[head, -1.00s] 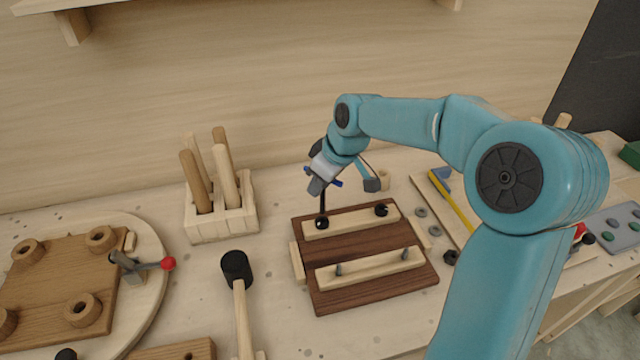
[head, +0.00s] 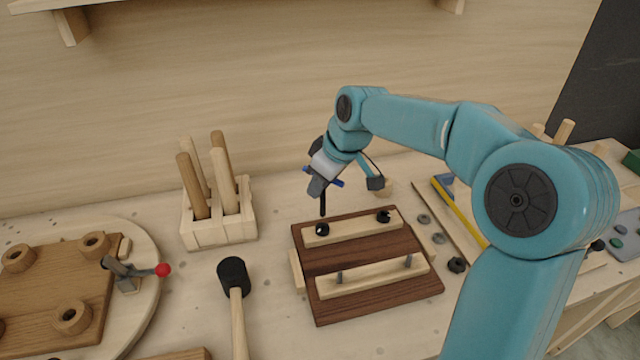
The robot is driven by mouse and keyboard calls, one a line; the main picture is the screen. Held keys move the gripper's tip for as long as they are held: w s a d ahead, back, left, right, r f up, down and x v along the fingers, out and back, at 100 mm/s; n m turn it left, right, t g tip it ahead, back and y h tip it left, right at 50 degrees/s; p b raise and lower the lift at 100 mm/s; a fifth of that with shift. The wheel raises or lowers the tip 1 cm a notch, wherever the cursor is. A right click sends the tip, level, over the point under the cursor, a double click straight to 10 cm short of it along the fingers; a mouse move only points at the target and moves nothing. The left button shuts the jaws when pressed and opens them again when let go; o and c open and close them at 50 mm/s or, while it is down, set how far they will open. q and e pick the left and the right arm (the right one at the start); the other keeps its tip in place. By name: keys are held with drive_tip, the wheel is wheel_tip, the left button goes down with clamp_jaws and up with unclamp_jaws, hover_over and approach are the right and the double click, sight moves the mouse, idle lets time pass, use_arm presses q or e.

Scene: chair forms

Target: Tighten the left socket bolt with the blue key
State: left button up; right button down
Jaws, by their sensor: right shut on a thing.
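The dark brown board (head: 365,248) lies on the bench with two pale strips across it. The left socket bolt (head: 322,230) is a black round head on the left end of the rear strip. A second black bolt (head: 384,216) sits near that strip's right end. My right gripper (head: 345,184) is above the rear strip, shut on the blue key (head: 337,183). The key's dark shaft points down over the left bolt, with its tip seemingly just above the head. The grip is partly hidden by the fingers. My left gripper is out of view.
A mallet (head: 236,300) lies left of the board. A block with wooden pegs (head: 220,225) stands behind it. A round board with a red-knobbed clamp (head: 162,270) is at far left. Washers and a nut (head: 457,265) lie right of the board, near a yellow tool (head: 460,210).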

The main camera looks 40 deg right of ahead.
sight(324, 199)
drive_tip(key=shift+f+b, duration=1.75)
drive_tip(key=shift+f, duration=0.7)
drive_tip(key=m+h+b, duration=0.1)
drive_tip(key=m, duration=0.2)
drive_tip(key=m+h+b, duration=0.1)
drive_tip(key=m, duration=0.2)
drive_tip(key=shift+d+m+h, duration=0.15)
drive_tip(key=shift+m+h, duration=0.25)
drive_tip(key=m+g+h+b, duration=0.1)
drive_tip(key=m, duration=0.3)
drive_tip(key=shift+d, duration=0.1)
drive_tip(key=shift+s+d+r+m+g+h+b, duration=0.1)
drive_tip(key=shift+m+g+h+b, duration=0.15)
drive_tip(key=shift+m, duration=0.55)
drive_tip(key=shift+s+d+m+g+h+b, duration=0.15)
drive_tip(key=shift+m+h, duration=0.1)
drive_tip(key=shift+m, duration=0.55)
drive_tip(key=shift+w+a, duration=0.1)
